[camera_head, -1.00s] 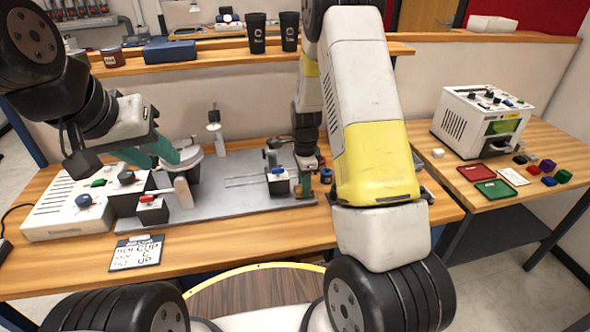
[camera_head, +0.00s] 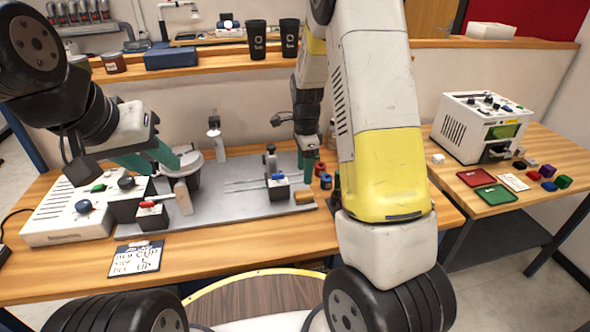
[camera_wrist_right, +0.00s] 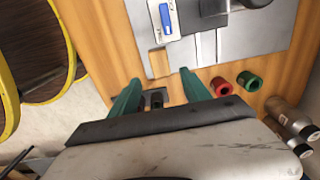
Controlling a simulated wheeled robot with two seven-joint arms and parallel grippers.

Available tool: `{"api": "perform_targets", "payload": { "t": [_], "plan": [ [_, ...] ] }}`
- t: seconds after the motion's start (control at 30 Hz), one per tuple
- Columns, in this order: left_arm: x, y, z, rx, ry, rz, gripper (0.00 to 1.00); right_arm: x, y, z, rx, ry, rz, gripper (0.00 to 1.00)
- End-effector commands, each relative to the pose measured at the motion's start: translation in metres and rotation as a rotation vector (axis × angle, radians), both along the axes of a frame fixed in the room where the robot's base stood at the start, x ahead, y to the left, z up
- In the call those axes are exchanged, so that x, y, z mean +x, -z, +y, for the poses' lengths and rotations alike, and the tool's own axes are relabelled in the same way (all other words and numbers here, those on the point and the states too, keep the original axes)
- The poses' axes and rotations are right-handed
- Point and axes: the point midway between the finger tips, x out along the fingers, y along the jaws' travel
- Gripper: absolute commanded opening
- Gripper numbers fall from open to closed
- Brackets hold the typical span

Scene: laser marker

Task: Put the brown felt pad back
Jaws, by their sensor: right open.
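The brown felt pad (camera_head: 304,197) appears as a small tan-brown block at the right front corner of the grey plate (camera_head: 240,197), beside the box with the blue switch. In the right wrist view a tan rectangle (camera_wrist_right: 159,62) lies at the plate's edge, just beyond the fingertips. My right gripper (camera_head: 307,155) is raised above the pad, apart from it. In its wrist view the right gripper (camera_wrist_right: 158,78) is open, with nothing between its teal fingers. My left gripper (camera_head: 155,160) is at the left, close to the round fixture; its fingers look apart, with no held object visible.
Red and blue spools (camera_head: 325,180) stand right of the plate. A blue-switch box (camera_head: 278,186) is left of the pad. A white control box (camera_head: 75,212) and a card (camera_head: 136,260) are on the left. A white machine (camera_head: 485,125) stands on the right table.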

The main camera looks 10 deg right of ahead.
Motion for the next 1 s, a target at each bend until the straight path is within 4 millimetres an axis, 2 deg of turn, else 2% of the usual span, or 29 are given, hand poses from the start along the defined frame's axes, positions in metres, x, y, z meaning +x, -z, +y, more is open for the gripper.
{"api": "perform_targets", "payload": {
  "t": [0.1, 0.33, 0.47, 0.57, 0.7, 0.9, 1.0],
  "plan": [
    [0.0, 0.0, 0.0, 0.0, 0.0, 0.0, 0.36, 0.001, -0.02, 0.001, 0.001, -0.002, -0.003, 0.55],
    [0.0, 0.0, 0.0, 0.0, 0.0, 0.0, 0.36, -0.004, -0.044, 0.001, 0.01, -0.026, -0.011, 0.55],
    [0.0, 0.0, 0.0, 0.0, 0.0, 0.0, 0.36, -0.02, -0.078, 0.003, 0.05, -0.158, -0.064, 0.55],
    [0.0, 0.0, 0.0, 0.0, 0.0, 0.0, 0.36, -0.045, -0.117, 0.006, 0.081, -0.338, -0.141, 0.55],
    [0.0, 0.0, 0.0, 0.0, 0.0, 0.0, 0.36, -0.089, -0.165, 0.01, 0.083, -0.626, -0.265, 0.55],
    [0.0, 0.0, 0.0, 0.0, 0.0, 0.0, 0.36, -0.16, -0.212, 0.016, -0.01, -1.038, -0.438, 0.55],
    [0.0, 0.0, 0.0, 0.0, 0.0, 0.0, 0.36, -0.192, -0.224, 0.018, -0.09, -1.225, -0.504, 0.55]
  ]
}}
